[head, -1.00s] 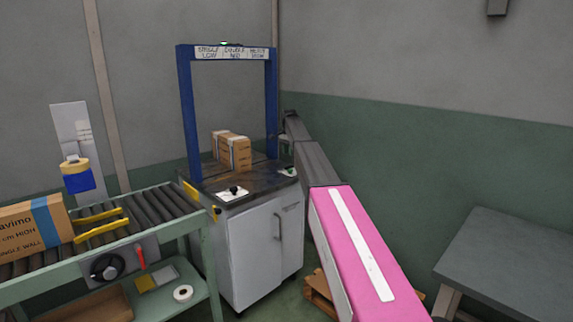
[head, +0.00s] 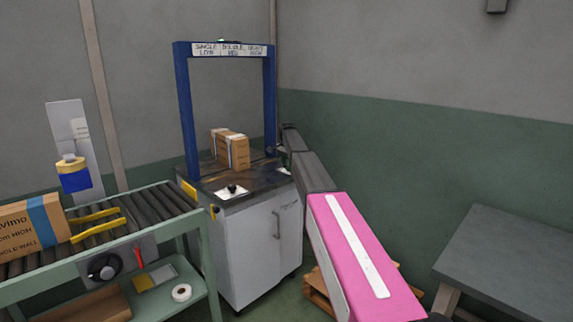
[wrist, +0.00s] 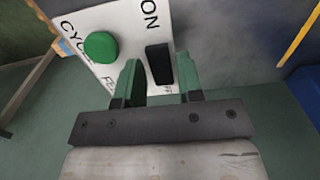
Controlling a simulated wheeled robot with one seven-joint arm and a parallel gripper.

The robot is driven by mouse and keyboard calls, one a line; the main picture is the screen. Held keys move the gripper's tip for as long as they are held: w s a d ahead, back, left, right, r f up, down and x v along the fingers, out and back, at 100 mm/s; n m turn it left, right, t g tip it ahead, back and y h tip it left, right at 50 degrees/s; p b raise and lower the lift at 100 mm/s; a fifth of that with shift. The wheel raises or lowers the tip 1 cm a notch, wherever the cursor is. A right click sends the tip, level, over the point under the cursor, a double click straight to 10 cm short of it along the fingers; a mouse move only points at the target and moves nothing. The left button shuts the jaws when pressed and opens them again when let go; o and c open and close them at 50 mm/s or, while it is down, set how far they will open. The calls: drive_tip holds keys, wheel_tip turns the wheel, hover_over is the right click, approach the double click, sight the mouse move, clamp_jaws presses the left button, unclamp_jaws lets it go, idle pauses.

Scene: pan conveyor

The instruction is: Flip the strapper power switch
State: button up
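The strapper (head: 250,255) is a grey cabinet with a dark top and a blue arch. In the wrist view its white control panel (wrist: 95,22) carries a round green button (wrist: 101,46) and a black rocker switch (wrist: 158,66). "ON" is printed above the switch; the lettering below it is partly covered. My gripper (wrist: 158,62) is open, its green fingers apart, one on each side of the switch in the picture. I cannot tell whether they touch it. In the head view my arm hides most of the gripper and this panel.
A strapped carton (head: 232,149) stands on the strapper top. A roller conveyor (head: 150,214) with another carton (head: 28,230) is at the left. A grey table (head: 510,255) is at the right, and a wooden pallet (head: 318,290) lies low behind my arm.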

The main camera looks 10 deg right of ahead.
drive_tip(key=shift+f, duration=0.2)
clamp_jaws()
drive_tip(key=shift+w+d+g+y, duration=0.25)
drive_tip(key=shift+g+y, duration=0.15)
drive_tip(key=shift+y, duration=0.2)
drive_tip(key=shift+g+y, duration=0.5)
drive_tip(key=shift+y, duration=0.2)
drive_tip(key=shift+s, duration=0.1)
unclamp_jaws()
drive_tip(key=shift+r, duration=0.1)
